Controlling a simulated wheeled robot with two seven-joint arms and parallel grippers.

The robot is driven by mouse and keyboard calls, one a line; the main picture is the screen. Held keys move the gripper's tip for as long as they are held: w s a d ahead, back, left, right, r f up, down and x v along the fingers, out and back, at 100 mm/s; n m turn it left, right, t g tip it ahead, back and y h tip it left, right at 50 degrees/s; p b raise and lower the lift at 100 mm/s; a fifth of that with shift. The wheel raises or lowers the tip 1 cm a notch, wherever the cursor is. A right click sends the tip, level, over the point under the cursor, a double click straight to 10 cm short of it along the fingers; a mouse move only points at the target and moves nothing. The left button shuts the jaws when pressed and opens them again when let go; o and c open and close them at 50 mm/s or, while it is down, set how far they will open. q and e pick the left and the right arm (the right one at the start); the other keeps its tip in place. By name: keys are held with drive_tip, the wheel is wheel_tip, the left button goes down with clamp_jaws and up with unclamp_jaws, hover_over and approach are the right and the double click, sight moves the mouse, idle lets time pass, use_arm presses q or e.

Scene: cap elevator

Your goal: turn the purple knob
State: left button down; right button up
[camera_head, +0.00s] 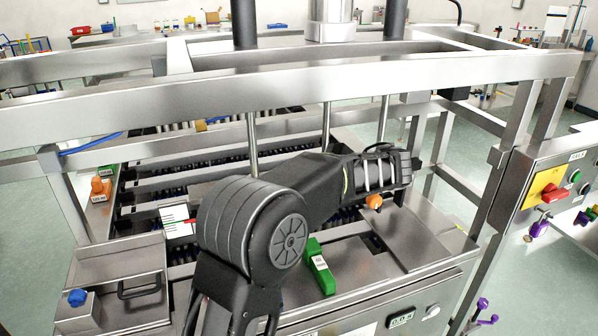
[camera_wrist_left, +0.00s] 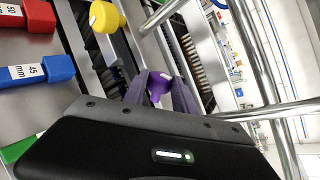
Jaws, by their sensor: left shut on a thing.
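The purple knob (camera_wrist_left: 157,88) is in the left wrist view, between the two dark fingers of my left gripper (camera_wrist_left: 162,80). My left gripper is shut on it, with a finger on each side. In the head view my left arm reaches over the steel machine from the bottom to the right. The gripper's fingers and this knob are hidden there behind the arm. My right gripper is in neither view.
A yellow knob (camera_wrist_left: 106,16), a red block (camera_wrist_left: 28,17) and a blue block (camera_wrist_left: 36,71) lie near my left gripper. Steel frame bars (camera_head: 300,95) cross above the machine. A green block (camera_head: 320,268) and an orange knob (camera_head: 374,202) are near my arm.

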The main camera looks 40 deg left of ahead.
use_arm(q)
drive_tip(key=w+m+y, duration=0.1)
drive_tip(key=m+y, duration=0.1)
drive_tip(key=w+d+m+g+y, duration=0.1)
drive_tip(key=m+y, duration=0.1)
drive_tip(key=m, duration=0.1)
drive_tip(key=w+d+m+g+y, duration=0.1)
drive_tip(key=m+y, duration=0.1)
drive_tip(key=shift+d+f+m, duration=0.1)
drive_tip(key=shift+m, duration=0.3)
drive_tip(key=shift+y, duration=0.3)
drive_tip(key=c, duration=1)
unclamp_jaws()
